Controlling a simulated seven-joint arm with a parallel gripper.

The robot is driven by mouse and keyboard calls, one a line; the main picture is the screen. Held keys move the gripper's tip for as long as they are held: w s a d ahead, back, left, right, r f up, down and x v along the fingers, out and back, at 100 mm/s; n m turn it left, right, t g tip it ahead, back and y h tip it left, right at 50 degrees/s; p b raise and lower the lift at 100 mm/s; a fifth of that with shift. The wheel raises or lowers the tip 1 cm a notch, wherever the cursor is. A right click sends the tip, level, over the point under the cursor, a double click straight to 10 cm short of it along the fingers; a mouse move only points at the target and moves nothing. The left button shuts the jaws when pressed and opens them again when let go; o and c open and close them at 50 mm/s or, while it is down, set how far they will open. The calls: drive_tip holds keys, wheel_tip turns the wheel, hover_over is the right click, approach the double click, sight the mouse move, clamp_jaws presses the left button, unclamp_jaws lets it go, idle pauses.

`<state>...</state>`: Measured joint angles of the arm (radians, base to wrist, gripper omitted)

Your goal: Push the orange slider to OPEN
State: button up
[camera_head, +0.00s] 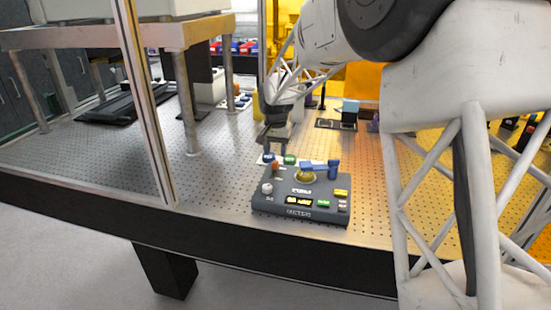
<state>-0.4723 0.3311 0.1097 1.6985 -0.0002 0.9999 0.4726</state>
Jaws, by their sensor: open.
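The dark control box (262,205) sits near the front edge of the perforated table. A small orange slider (275,166) stands on its back left part. A blue label (268,157) and a green label (290,159) are behind it; their lettering is too small to read. My gripper (276,151) points down just above and behind the orange slider, with its jaws open. I cannot tell whether a finger touches the slider.
The box also carries a pale knob (267,188), a yellow round part with a blue lever (332,169), a lit display (299,201), and yellow and green buttons. A metal post (148,110) rises at left. The perforated table (220,180) is bare left of the box.

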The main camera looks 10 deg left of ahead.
drive_tip(key=shift+r, duration=1.55)
drive_tip(key=shift+s+d+r, duration=0.1)
drive_tip(key=shift+d, duration=0.1)
drive_tip(key=s+d+r+t, duration=0.1)
drive_tip(key=s+d+r, duration=0.4)
drive_tip(key=s+d, duration=0.55)
drive_tip(key=s+d+r, duration=0.5)
drive_tip(key=s+d, duration=0.3)
drive_tip(key=d, duration=0.6)
drive_tip(key=s+d+f, duration=0.1)
drive_tip(key=s+d, duration=0.3)
drive_tip(key=s, duration=0.5)
drive_tip(key=s+d+f+t, duration=0.1)
drive_tip(key=s+d+f, duration=0.1)
drive_tip(key=s+d, duration=0.3)
drive_tip(key=s+d+f, duration=0.2)
drive_tip(key=s+d, duration=0.3)
drive_tip(key=s, duration=0.8)
drive_tip(key=shift+s+t, duration=0.3)
drive_tip(key=shift+d, duration=0.1)
